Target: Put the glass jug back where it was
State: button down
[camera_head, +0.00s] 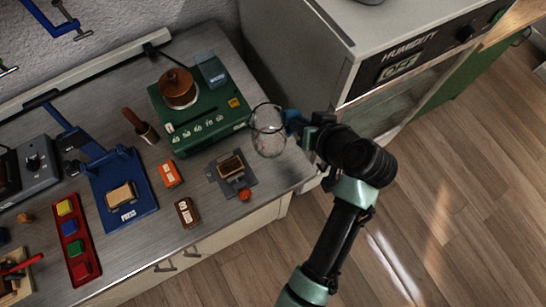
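The clear glass jug (268,140) is in the head view, at the right end of the workbench, just right of the green device. Its round rim faces up toward the camera. My gripper (290,122), with blue fingertips, comes in from the right and is shut on the jug at its right side near the rim. The fingertips are small and partly hidden, and I cannot tell exactly which part they grip. The jug appears to be above the bench top; its height is hard to judge.
The green device (205,138) carries a copper pot (178,87). A small grey stand (231,178) with a wooden block is below the jug. A blue press (122,190), an orange box (169,174) and a brown box (187,212) lie left. The humidity cabinet (400,75) stands right.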

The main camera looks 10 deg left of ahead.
jog(key=shift+w+r+n+g+y, duration=0.25)
jog(key=shift+r+n, duration=0.15)
jog(key=shift+r, duration=0.15)
jog(key=shift+w+r+n+g+y, duration=0.1)
jog(key=shift+r+n+g+y, duration=0.15)
jog(key=shift+r+n, duration=0.25)
jog(key=shift+f+p, duration=0.35)
jog(key=shift+f, duration=4.45)
jog(key=c, duration=0.8)
grip_release()
jog(key=shift+s+f, duration=0.1)
jog(key=shift+f, duration=0.05)
jog(key=b+v, duration=0.1)
jog(key=v, duration=1.1)
jog(key=shift+b, duration=0.4)
